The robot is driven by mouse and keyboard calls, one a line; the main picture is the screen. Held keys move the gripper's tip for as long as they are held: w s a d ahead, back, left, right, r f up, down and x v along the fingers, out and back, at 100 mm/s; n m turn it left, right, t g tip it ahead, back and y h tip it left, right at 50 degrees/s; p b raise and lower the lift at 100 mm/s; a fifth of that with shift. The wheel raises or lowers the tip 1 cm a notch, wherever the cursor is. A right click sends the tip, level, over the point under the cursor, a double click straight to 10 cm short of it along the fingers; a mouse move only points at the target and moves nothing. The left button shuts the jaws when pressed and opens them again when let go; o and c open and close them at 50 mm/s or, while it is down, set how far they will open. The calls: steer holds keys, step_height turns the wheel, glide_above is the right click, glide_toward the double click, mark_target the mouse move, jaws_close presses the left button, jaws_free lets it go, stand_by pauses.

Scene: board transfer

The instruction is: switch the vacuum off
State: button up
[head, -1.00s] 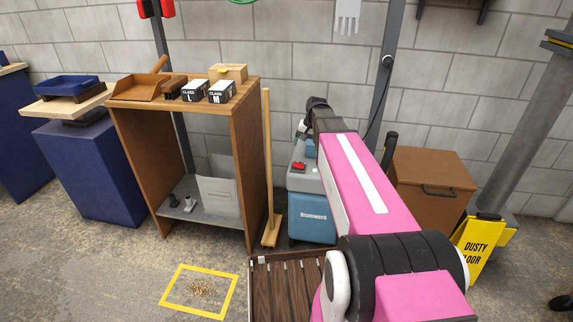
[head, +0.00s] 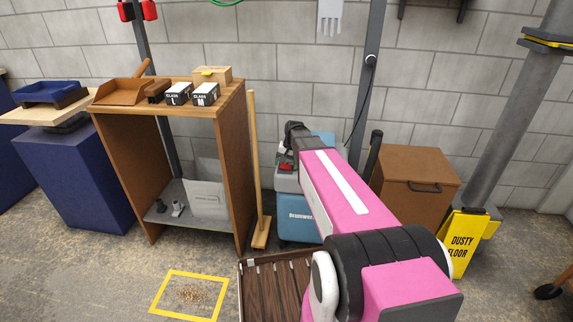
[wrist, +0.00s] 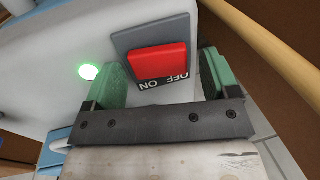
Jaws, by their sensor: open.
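The vacuum (head: 297,222) is a blue and grey box on the floor by the wall, partly hidden by my arm. Its red switch (head: 286,167) shows small in the head view. In the wrist view the red rocker switch (wrist: 158,62) sits in a grey plate on the light housing, with OFF and ON lettering beside it. A green lamp (wrist: 89,72) glows to its left. My gripper (wrist: 163,66) is open, its green fingers on either side of the switch in the picture. I cannot tell whether they touch the housing. No object is between them except the switch behind.
A broom or pole (head: 254,170) stands left of the vacuum, beside a wooden shelf unit (head: 242,150). A brown lidded box (head: 415,185) stands to the right. A yellow floor sign (head: 462,240) and a slatted wooden tray (head: 245,285) are nearer.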

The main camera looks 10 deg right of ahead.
steer(key=c, duration=0.9)
steer(key=shift+w+a+f+g+h, duration=0.1)
steer(key=shift+a+g+h, duration=0.25)
steer(key=shift+h, duration=0.75)
steer(key=shift+g+h, duration=0.35)
steer(key=shift+h, duration=0.65)
steer(key=o, duration=0.9)
steer(key=shift+a, duration=0.1)
steer(key=v, duration=1)
steer(key=shift+r, duration=0.4)
